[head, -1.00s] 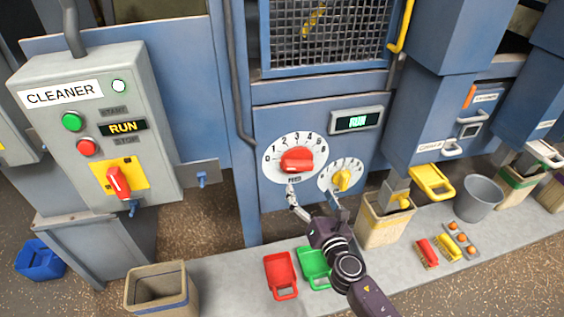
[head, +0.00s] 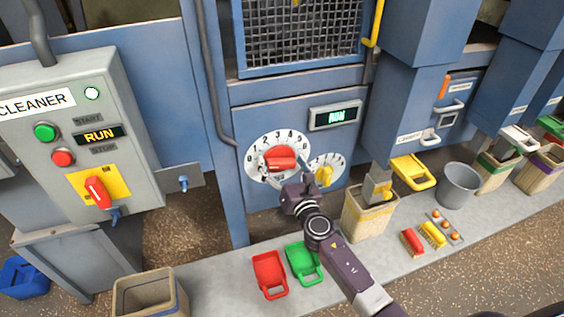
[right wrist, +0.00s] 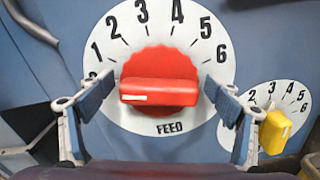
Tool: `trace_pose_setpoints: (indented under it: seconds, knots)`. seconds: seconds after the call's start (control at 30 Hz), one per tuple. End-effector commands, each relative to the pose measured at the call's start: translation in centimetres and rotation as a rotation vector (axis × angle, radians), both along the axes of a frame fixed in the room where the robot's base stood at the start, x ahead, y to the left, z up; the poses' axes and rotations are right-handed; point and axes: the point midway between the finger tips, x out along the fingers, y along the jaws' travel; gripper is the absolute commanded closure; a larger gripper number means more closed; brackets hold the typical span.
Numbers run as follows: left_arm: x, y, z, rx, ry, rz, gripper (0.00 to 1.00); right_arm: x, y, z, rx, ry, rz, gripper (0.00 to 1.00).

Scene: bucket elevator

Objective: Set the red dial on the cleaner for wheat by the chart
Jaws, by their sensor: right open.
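The red dial (head: 281,158), marked FEED, sits on a white face numbered 0 to 6 on the blue cleaner panel. In the right wrist view the red dial (right wrist: 160,78) has its bar level, with a white mark at the left end, on the side of the 0. My right gripper (head: 285,170) is open in front of the dial. In the right wrist view its fingers (right wrist: 157,96) stand either side of the bar, with gaps showing; the left finger is close to the 0. My left gripper is out of view. No chart is visible.
A smaller yellow dial (head: 324,176) sits close at the lower right of the red one. A grey CLEANER box (head: 75,150) with buttons and a red switch stands left. Red (head: 269,272) and green (head: 302,262) scoops lie below on the ledge.

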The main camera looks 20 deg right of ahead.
Motion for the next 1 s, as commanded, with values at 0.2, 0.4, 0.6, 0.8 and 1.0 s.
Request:
trace_pose_setpoints:
  seconds: [0.2, 0.4, 0.6, 0.8, 1.0]
  knots:
    - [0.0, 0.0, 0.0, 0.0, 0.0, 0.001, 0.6, 0.0, 0.0, 0.0, 0.001, 0.0, 0.0, 0.3]
    - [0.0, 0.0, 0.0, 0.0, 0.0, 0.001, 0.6, 0.0, 0.0, 0.0, 0.001, 0.0, 0.0, 0.49]
    - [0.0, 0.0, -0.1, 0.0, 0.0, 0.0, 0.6, 0.0, 0.0, 0.0, 0.019, 0.0, 0.001, 0.49]
    - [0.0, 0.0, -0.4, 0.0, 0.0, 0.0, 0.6, 0.0, -0.1, -0.1, 0.098, 0.002, 0.001, 0.49]
    - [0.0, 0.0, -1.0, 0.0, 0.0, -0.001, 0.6, 0.0, -0.2, -0.2, 0.249, 0.009, 0.0, 0.49]
